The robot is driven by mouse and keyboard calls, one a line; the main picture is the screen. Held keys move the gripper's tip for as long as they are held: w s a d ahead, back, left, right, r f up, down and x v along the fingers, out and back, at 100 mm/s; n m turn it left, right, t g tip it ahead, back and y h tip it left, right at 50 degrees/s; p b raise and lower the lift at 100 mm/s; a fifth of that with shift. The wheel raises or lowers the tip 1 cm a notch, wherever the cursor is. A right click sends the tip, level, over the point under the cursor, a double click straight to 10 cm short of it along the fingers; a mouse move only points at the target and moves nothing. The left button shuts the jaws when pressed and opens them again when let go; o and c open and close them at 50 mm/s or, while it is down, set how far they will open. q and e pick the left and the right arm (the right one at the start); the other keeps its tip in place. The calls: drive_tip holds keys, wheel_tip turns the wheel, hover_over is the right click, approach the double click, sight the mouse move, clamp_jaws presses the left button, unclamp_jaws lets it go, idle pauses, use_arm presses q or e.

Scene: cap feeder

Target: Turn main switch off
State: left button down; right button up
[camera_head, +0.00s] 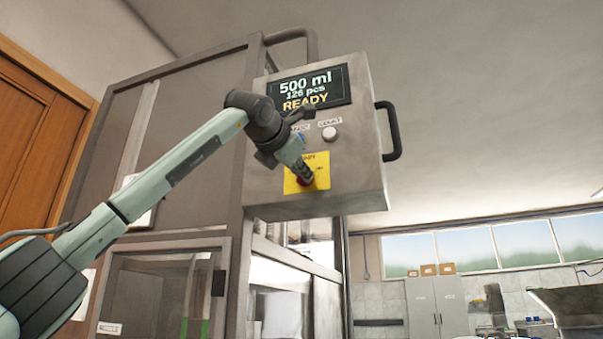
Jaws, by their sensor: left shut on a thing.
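The main switch is a red knob (305,181) on a yellow plate (321,172) low on the control panel's front. My left gripper (303,177) reaches in from the left and is shut on the red knob, covering most of it. The knob's exact angle is hidden by the fingers. The control panel (364,165) is a grey box with a screen (309,88) reading "500 ml", "126 pcs" and "READY". My right gripper is not in view.
A white button (329,133) and a partly covered blue button (301,136) sit above the plate. A dark handle (393,131) sticks out from the panel's right side. The machine frame (235,270) stands behind and below. Open room lies to the right.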

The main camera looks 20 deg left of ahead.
use_arm(q)
drive_tip(key=shift+a+n+b, duration=0.15)
drive_tip(key=shift+n+b, duration=0.85)
drive_tip(key=shift+n, duration=3.15)
drive_tip(key=shift+a+n+b, duration=0.1)
drive_tip(key=shift+n+b, duration=0.85)
drive_tip(key=shift+n, duration=3.2)
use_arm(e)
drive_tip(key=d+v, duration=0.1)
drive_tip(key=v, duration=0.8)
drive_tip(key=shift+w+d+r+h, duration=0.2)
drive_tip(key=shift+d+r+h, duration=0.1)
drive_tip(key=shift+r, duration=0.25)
use_arm(q)
drive_tip(key=c, duration=1.6)
unclamp_jaws()
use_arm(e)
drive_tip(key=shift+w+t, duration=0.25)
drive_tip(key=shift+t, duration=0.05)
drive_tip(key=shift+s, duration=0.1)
